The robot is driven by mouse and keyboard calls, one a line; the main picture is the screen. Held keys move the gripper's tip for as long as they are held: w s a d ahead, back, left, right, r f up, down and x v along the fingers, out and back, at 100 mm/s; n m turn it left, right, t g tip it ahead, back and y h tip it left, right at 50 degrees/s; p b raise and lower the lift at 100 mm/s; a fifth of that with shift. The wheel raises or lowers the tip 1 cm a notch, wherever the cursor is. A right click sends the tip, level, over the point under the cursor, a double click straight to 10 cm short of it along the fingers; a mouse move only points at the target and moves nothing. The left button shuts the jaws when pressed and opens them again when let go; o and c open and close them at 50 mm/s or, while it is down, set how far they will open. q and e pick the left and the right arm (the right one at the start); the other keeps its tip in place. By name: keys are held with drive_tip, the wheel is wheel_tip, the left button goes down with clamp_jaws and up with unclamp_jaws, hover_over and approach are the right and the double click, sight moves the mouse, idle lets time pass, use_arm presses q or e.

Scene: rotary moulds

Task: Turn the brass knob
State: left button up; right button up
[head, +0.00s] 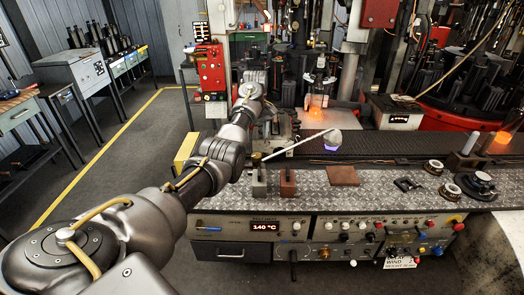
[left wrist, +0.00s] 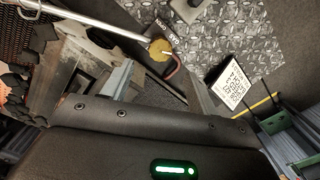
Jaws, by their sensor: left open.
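A small brass-coloured knob (left wrist: 160,50) shows in the left wrist view, beside a pale rod and a dark lettered plate (left wrist: 168,27). In the head view a brass-coloured spot (head: 256,156) shows at the near end of the long pale rod (head: 298,144). A yellowish knob (head: 323,253) also sits on the front control panel; I cannot tell which one is meant. My left gripper (left wrist: 158,92) is open, its fingers apart near the brass-coloured knob, with no clear contact. In the head view its fingertips are hard to make out. My right gripper is not in view.
The metal tread-plate bench (head: 225,198) carries two small blocks, a brown plate (head: 342,176) and round parts (head: 433,167) at right. A dark conveyor (head: 390,148) runs behind. A glowing piece (head: 317,101) stands in the machine. Open floor lies at left.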

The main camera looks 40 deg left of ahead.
sight(256, 155)
use_arm(q)
drive_tip(key=shift+s+t+p, duration=0.3)
drive_tip(key=shift+s+p, duration=0.15)
drive_tip(key=shift+s, duration=0.7)
drive_tip(key=f, duration=0.2)
drive_tip(key=w+f, duration=0.1)
drive_tip(key=f, duration=0.1)
drive_tip(key=shift+d+p, duration=0.2)
drive_tip(key=shift+p, duration=0.1)
drive_tip(key=shift+w+f, duration=0.35)
drive_tip(key=shift+f, duration=0.2)
drive_tip(key=shift+w+f, duration=0.3)
drive_tip(key=shift+f, duration=0.2)
wheel_tip(256, 155, down, 2)
drive_tip(key=shift+w+a, duration=0.1)
drive_tip(key=shift+a, duration=0.05)
drive_tip(key=shift+s, duration=0.5)
drive_tip(key=shift+w+f, duration=0.1)
drive_tip(key=shift+w, duration=0.1)
drive_tip(key=shift+w+f, duration=0.1)
drive_tip(key=shift+c, duration=0.6)
drive_tip(key=c, duration=0.7)
drive_tip(key=shift+c, duration=0.9)
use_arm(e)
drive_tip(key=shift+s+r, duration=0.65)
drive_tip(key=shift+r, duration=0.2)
